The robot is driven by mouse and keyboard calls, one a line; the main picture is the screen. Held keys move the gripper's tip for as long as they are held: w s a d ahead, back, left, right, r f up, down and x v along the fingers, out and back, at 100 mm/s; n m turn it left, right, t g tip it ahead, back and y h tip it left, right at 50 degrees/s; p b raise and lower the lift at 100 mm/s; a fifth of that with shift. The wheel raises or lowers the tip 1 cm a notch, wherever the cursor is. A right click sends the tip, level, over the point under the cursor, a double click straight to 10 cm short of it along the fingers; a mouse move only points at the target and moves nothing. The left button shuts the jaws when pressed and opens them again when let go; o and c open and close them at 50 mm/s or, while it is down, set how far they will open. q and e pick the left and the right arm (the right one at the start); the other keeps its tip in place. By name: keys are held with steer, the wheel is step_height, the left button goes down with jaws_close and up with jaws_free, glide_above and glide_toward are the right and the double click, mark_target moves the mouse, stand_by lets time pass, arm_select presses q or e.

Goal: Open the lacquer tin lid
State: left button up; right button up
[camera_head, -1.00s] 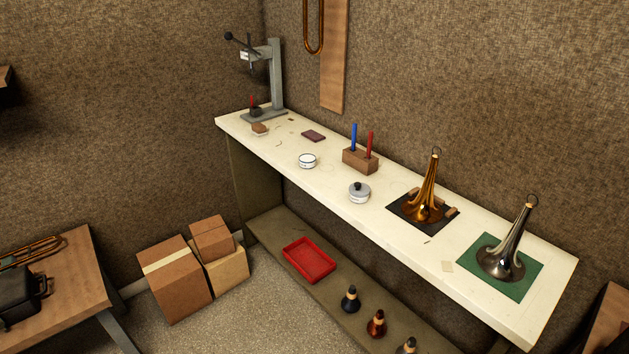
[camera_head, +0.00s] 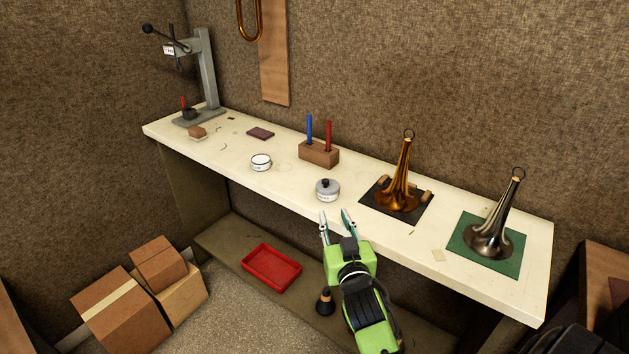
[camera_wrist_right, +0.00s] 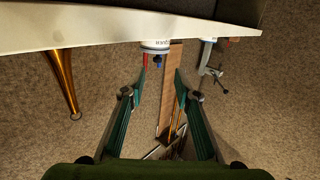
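A small white tin with a grey lid and dark knob (camera_head: 327,190) stands upright near the front edge of the bench, its lid on. Its label is too small to read. It also shows at the top of the right wrist view (camera_wrist_right: 155,45), upside down there. My right gripper (camera_head: 336,216) is open and empty, just in front of the bench edge. Its fingers point toward the tin but are apart from it. In the right wrist view the gap between the fingers (camera_wrist_right: 159,80) lines up roughly with the tin. My left gripper is not in view.
On the cream bench (camera_head: 230,140), a second white tin (camera_head: 261,162) stands left and a wooden block with blue and red tools (camera_head: 319,154) behind. A brass bell (camera_head: 398,190) and a silvery bell (camera_head: 490,235) stand right. A red tray (camera_head: 271,268) lies on the lower shelf.

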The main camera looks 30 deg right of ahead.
mark_target(326, 182)
steer(key=shift+t, duration=0.4)
steer(key=x, duration=0.4)
steer(key=r+p+x, duration=0.1)
steer(key=x, duration=0.9)
steer(key=shift+w+d+r, duration=0.1)
steer(key=shift+d+r, duration=0.2)
jaws_close()
